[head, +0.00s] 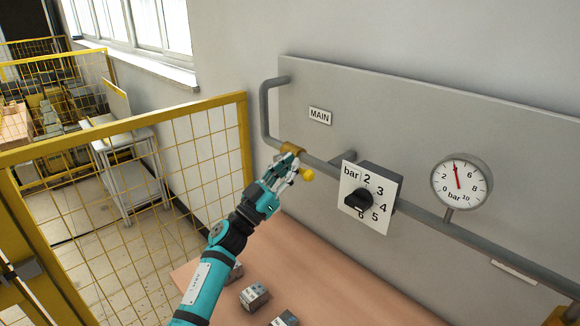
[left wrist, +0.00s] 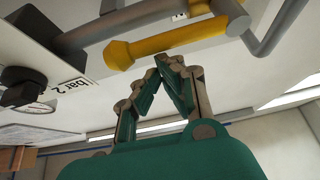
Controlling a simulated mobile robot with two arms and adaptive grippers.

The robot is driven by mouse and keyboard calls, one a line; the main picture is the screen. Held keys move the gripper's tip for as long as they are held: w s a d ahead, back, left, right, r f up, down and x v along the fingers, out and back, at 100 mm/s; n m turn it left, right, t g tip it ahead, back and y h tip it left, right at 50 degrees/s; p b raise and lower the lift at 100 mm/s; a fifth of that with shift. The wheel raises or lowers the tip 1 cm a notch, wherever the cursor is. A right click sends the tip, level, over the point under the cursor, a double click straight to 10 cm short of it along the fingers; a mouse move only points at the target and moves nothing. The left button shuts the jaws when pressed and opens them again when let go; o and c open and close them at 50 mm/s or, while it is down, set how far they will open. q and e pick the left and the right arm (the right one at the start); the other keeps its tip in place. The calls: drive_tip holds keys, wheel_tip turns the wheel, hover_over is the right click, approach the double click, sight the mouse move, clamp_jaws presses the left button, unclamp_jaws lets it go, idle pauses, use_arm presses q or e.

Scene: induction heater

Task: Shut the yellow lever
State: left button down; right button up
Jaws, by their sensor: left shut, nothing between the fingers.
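The yellow lever (head: 307,174) sits on the grey pipe below the MAIN sign in the head view, with its knobbed end showing just right of my left gripper (head: 287,167). The gripper hides part of the lever's length. In the left wrist view the lever (left wrist: 175,40) spans the upper middle, with its thick end to the left and its pivot on the pipe to the right. My left gripper (left wrist: 168,62) is shut and empty, its fingertips together right beside the lever's middle. Whether they touch it I cannot tell. My right gripper is not in view.
A black pressure dial on a white plate (head: 350,179) and a round gauge (head: 462,181) stand right of the lever. The grey pipe (head: 425,215) runs along the wall panel. A yellow mesh fence (head: 200,150) is at left. Small blocks (head: 254,296) lie on the table below.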

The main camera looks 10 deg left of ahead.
use_arm(q)
drive_tip(key=shift+f+m+g+h+b, duration=0.3)
drive_tip(key=shift+m+b, duration=0.1)
drive_tip(key=shift+m, duration=0.2)
drive_tip(key=shift+s+d+f+m+h+b, duration=0.1)
drive_tip(key=shift+f+m+h+b, duration=0.2)
drive_tip(key=shift+m, duration=0.3)
drive_tip(key=w+a+f+m+g+b, duration=0.1)
drive_tip(key=f+m+g+b, duration=0.2)
drive_tip(key=m, duration=0.4)
drive_tip(key=w+a+f+m+g+b, duration=0.1)
drive_tip(key=a+f+m+g+b, duration=0.1)
drive_tip(key=m+b, duration=0.4)
drive_tip(key=w+a+f+m+g+h+b, duration=0.1)
drive_tip(key=f+m+g+b, duration=0.3)
drive_tip(key=m, duration=0.5)
drive_tip(key=shift+w+a+g+b, duration=0.2)
drive_tip(key=shift+a+g+b, duration=0.3)
drive_tip(key=shift+g, duration=0.8)
